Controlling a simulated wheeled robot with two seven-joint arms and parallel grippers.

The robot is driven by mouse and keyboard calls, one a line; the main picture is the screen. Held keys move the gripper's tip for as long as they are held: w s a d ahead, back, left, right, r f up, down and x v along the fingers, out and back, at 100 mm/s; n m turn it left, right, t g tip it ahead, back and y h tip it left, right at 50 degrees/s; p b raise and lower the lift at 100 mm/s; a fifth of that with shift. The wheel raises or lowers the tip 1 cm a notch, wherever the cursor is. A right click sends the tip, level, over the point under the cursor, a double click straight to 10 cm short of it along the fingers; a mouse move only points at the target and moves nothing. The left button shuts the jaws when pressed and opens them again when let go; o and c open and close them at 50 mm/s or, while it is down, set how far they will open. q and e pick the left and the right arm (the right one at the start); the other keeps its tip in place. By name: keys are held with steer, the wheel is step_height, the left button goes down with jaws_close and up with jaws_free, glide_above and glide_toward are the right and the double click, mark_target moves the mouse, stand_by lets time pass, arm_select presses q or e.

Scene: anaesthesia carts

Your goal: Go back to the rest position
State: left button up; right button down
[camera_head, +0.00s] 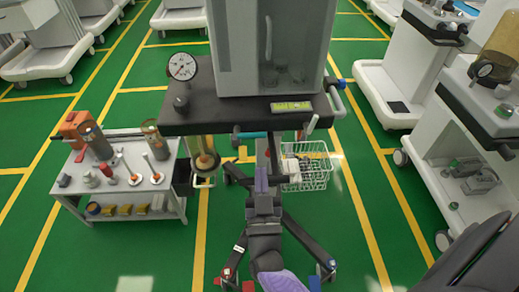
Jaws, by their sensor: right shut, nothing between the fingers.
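My right gripper (478,258) shows as a dark grey shape at the lower right corner, close to the camera and cut off by the picture's edge. It is shut and empty. It is apart from the carts and stands in front of the right-hand machine's lower part. My left gripper is not in view. The anaesthesia cart (262,50) stands in the middle, with a dark shelf, a round gauge (182,66) and a lit green display (291,106).
A wire basket (306,170) hangs at the central cart's right; its legs spread on casters below. A low grey table (150,212) with bottles and parts stands left. A white machine (462,150) stands right. Green floor with yellow lines is free between them.

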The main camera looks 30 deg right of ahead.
steer(key=s+a+f+n+g+y, duration=0.2)
steer(key=s+f+n+g+y, duration=0.4)
steer(key=f, duration=0.6)
steer(key=s+a+f+n+g+y, duration=0.1)
steer(key=s+a+f+g+y, duration=0.25)
steer(key=s+f, duration=0.6)
steer(key=s+d+f+g, duration=0.3)
steer(key=s, duration=0.4)
steer(key=s+d+f+n+g+p, duration=0.1)
steer(key=s+f+g, duration=0.3)
steer(key=s, duration=0.4)
steer(key=s+d+f+g, duration=0.3)
steer(key=s+d+g, duration=0.1)
steer(key=s, duration=0.4)
steer(key=shift+d+f+h, duration=0.35)
steer(key=shift+f, duration=0.05)
steer(key=shift+w, duration=0.1)
